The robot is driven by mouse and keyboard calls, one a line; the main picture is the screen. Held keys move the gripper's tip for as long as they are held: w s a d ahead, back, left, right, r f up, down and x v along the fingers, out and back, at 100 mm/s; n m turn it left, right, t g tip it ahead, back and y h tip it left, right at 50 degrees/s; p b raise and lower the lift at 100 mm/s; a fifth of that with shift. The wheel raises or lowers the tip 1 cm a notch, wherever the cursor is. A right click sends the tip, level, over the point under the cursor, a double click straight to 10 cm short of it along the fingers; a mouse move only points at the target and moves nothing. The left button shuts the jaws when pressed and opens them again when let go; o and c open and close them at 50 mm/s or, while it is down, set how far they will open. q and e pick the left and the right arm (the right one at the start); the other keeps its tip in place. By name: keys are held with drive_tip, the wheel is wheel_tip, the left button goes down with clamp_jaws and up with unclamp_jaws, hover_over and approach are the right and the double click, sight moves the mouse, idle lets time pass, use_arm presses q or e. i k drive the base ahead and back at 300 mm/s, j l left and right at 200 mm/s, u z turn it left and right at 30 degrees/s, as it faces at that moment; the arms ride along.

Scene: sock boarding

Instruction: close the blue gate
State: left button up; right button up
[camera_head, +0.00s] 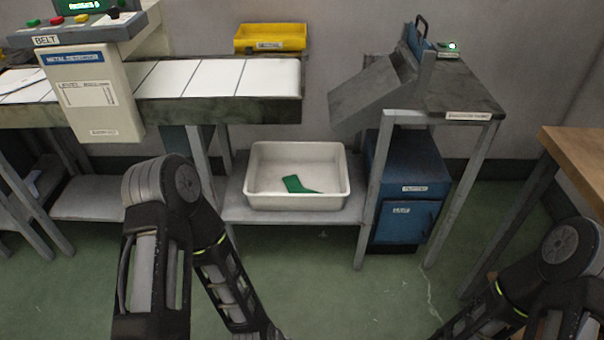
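A small blue gate (415,43) with a dark handle stands upright at the top of a sloping grey chute (372,98), on the right-hand metal stand. A grey post stands beside it. I cannot tell from this view whether the gate is raised or lowered. My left arm comes in at the lower left and my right arm at the lower right. Both run out of the bottom of the picture, so neither gripper shows.
A conveyor (215,80) with a yellow bin (270,38) behind it is left of the chute. A white tub (298,203) holding a green sock (297,184) sits on a low shelf. A blue cabinet (408,205) is under the stand. A wooden table (580,160) is at right.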

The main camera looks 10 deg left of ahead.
sight(417, 43)
drive_tip(key=i+j+u, duration=0.25)
drive_tip(key=i, duration=0.3)
drive_tip(key=i+j+u, duration=0.2)
drive_tip(key=i, duration=0.35)
drive_tip(key=l, duration=0.1)
